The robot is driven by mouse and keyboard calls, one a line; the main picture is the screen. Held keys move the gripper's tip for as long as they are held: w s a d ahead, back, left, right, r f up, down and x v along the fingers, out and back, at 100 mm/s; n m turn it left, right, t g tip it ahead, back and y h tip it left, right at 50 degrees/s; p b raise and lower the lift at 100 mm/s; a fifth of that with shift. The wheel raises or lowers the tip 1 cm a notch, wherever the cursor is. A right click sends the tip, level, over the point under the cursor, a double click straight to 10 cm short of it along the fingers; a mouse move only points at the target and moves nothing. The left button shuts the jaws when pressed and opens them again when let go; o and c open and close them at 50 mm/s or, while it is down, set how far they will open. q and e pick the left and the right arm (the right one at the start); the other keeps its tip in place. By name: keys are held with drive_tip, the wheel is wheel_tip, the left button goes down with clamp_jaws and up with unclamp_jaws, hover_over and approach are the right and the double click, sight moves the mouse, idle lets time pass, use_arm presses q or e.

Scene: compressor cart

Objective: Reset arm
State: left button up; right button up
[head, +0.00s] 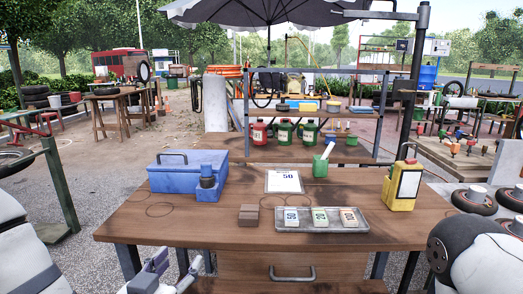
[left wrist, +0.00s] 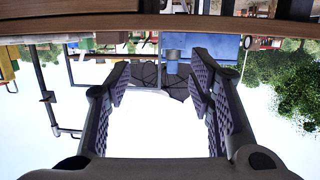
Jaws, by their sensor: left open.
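My left gripper (head: 165,272) is in front of the table's near left edge, low in the head view. In the left wrist view, the left gripper (left wrist: 158,82) has its two ridged fingers spread wide with nothing between them. That view is upside down, with the table edge (left wrist: 150,24) across its top. In the head view, my right arm (head: 480,250) shows at the lower right as a black and white link. The right gripper is out of the picture. The wooden table (head: 225,212) stands in front of me.
On the table are a blue toolbox (head: 185,172), a blue piece with a dark top (head: 208,186), a brown block (head: 249,215), a paper sheet marked 50 (head: 284,182), a grey tray (head: 290,226) with several labelled packs, and a yellow container (head: 402,186). The front left tabletop is bare.

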use_arm(q)
drive_tip(key=s+f+g, duration=0.4)
drive_tip(key=s+f, duration=0.1)
drive_tip(key=f, duration=0.4)
drive_tip(key=s+f+g, duration=0.4)
drive_tip(key=s+f, duration=0.1)
drive_tip(key=f, duration=0.3)
drive_tip(key=s+a+f+g, duration=0.2)
drive_tip(key=s+f+g, duration=0.1)
drive_tip(key=s, duration=0.5)
drive_tip(key=s+a+f+n+g+y, duration=0.1)
drive_tip(key=s+a+f+g, duration=0.1)
drive_tip(key=s, duration=0.6)
drive_tip(key=s+a+f+g, duration=0.2)
drive_tip(key=s+f+g, duration=0.1)
drive_tip(key=s, duration=0.6)
drive_tip(key=shift+a+f+g+y, duration=0.15)
drive_tip(key=shift+f+g+y, duration=0.2)
drive_tip(key=shift+g, duration=0.35)
